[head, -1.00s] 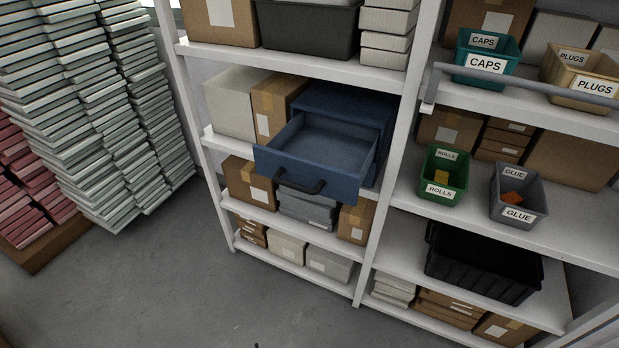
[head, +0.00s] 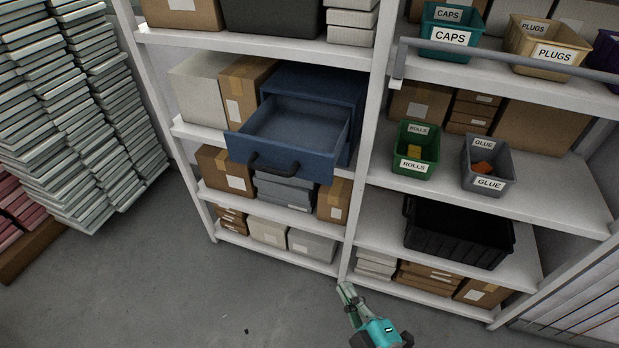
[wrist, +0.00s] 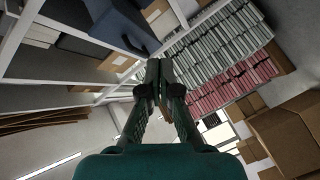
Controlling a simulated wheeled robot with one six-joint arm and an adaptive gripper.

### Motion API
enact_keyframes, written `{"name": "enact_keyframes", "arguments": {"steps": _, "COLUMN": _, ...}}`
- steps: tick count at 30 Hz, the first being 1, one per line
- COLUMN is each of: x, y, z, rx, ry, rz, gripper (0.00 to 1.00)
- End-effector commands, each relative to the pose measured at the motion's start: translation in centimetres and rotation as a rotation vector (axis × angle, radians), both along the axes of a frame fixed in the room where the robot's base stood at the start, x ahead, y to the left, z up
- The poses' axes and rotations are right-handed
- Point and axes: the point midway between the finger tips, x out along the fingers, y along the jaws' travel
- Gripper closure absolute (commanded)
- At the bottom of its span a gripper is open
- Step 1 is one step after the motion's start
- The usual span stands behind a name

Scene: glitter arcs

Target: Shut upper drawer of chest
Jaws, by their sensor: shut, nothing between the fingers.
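The blue chest (head: 318,88) stands on the middle shelf of the white rack in the head view. Its upper drawer (head: 290,158) is pulled well out and looks empty inside. A dark handle (head: 273,165) is on the drawer front. My gripper (head: 343,288) is low at the bottom of the head view, below and right of the drawer and apart from it. Its fingers are together with nothing between them. In the wrist view my gripper (wrist: 158,66) shows centrally, and the blue drawer front (wrist: 120,26) is at upper left, apart from the fingertips.
Cardboard boxes (head: 243,90) stand left of the chest, and grey trays (head: 285,190) lie under the drawer. Labelled bins (head: 416,148) and a black crate (head: 455,235) fill the right shelves. Stacked pale boxes (head: 85,110) rise at the left.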

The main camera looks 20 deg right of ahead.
Motion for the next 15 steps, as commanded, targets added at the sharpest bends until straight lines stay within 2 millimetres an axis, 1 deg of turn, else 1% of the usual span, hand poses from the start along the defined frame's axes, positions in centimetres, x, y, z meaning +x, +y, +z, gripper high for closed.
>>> {"name": "enact_keyframes", "arguments": {"steps": 1, "x": 1.8, "y": -0.1, "z": 1.0, "rx": -0.065, "ry": -0.021, "rz": 0.009, "gripper": 1.0}}
{"name": "enact_keyframes", "arguments": {"steps": 6, "x": 6.5, "y": -0.2, "z": 3.8, "rx": -0.298, "ry": -0.061, "rz": 0.038, "gripper": 1.0}}
{"name": "enact_keyframes", "arguments": {"steps": 10, "x": 9.4, "y": -0.2, "z": 5.9, "rx": -0.454, "ry": -0.087, "rz": 0.056, "gripper": 1.0}}
{"name": "enact_keyframes", "arguments": {"steps": 12, "x": 10.6, "y": -0.2, "z": 6.8, "rx": -0.522, "ry": -0.096, "rz": 0.062, "gripper": 1.0}}
{"name": "enact_keyframes", "arguments": {"steps": 15, "x": 11.6, "y": -0.2, "z": 7.8, "rx": -0.587, "ry": -0.107, "rz": 0.068, "gripper": 1.0}}
